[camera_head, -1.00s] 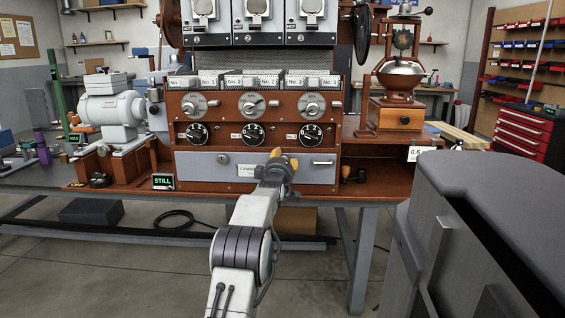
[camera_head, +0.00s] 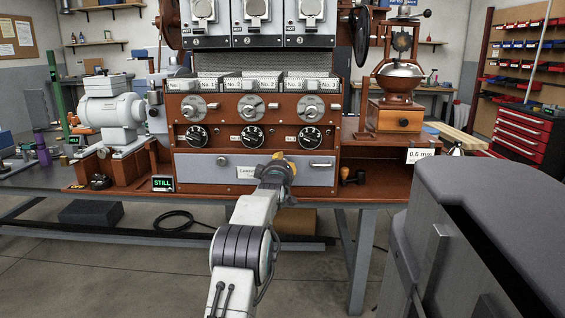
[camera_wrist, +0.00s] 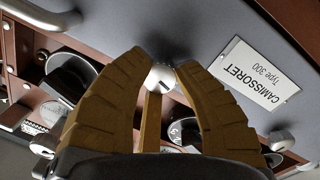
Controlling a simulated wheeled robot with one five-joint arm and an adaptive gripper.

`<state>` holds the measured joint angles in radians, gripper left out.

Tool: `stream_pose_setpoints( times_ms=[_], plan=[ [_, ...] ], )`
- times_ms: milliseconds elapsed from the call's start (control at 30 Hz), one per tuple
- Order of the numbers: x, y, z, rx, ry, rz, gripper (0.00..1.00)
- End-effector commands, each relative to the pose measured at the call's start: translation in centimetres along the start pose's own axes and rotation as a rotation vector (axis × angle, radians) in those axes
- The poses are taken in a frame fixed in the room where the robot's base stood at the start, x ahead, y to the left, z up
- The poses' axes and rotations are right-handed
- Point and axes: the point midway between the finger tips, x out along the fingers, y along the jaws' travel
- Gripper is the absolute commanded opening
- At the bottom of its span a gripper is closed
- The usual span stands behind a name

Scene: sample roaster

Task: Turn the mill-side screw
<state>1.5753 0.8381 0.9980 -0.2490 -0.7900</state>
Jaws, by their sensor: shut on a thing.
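A silver screw head (camera_wrist: 162,77) with a dark slot sits on the grey drawer front (camera_head: 200,167), on the side of the name plate nearer the mill. My gripper (camera_wrist: 163,70) is shut on it, with ochre fingers on either side of the head in the wrist view. In the head view, my gripper (camera_head: 281,161) is at the drawer front and hides this screw. The slot runs slantwise in the wrist view. The hand mill (camera_head: 397,95) stands at the right. A second screw (camera_head: 222,160) is on the drawer's left part; it also shows in the wrist view (camera_wrist: 282,140).
The name plate (camera_wrist: 254,74) is beside my fingers. The drawer handle (camera_head: 321,163) is right of my gripper. Dials (camera_head: 253,136) line the panel above. A "STILL" display (camera_head: 162,184) stands at left, and a "0.6 mm" card (camera_head: 419,155) is at right.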

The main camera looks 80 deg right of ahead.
Motion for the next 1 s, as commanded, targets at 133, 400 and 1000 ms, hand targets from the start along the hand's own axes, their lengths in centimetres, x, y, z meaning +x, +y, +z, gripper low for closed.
stream_pose_setpoints(
  times_ms=[133,400,1000],
  plan=[
    [-0.01,0.17,-0.54,0.117,0.000,-0.004,0.00],
    [-0.01,0.21,-0.68,0.310,-0.009,-0.012,0.00],
    [-0.02,0.19,-0.90,0.484,-0.014,-0.016,0.00]
  ],
)
